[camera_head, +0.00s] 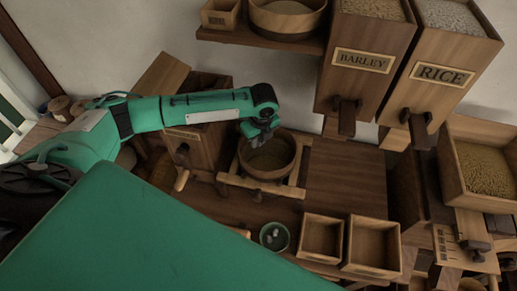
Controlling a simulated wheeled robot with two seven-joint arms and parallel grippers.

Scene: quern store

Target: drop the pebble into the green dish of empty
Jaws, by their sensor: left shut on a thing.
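My left gripper (258,136) is over the far left rim of a round wooden tub (267,178) with brownish meal or grain in it. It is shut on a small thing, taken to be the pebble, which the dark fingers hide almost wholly. The green dish (264,243) stands on the bench nearer to me, below the tub in the picture. A few small pale things lie in the dish, too small to make out. The gripper is apart from the dish. My right gripper is not in view.
Two square wooden trays (321,217) stand right of the dish. Wooden bins labelled BARLEY (362,61) and RICE (440,74) hang at the upper right. A grain box (458,172) is at the far right. The board (345,180) right of the tub is bare.

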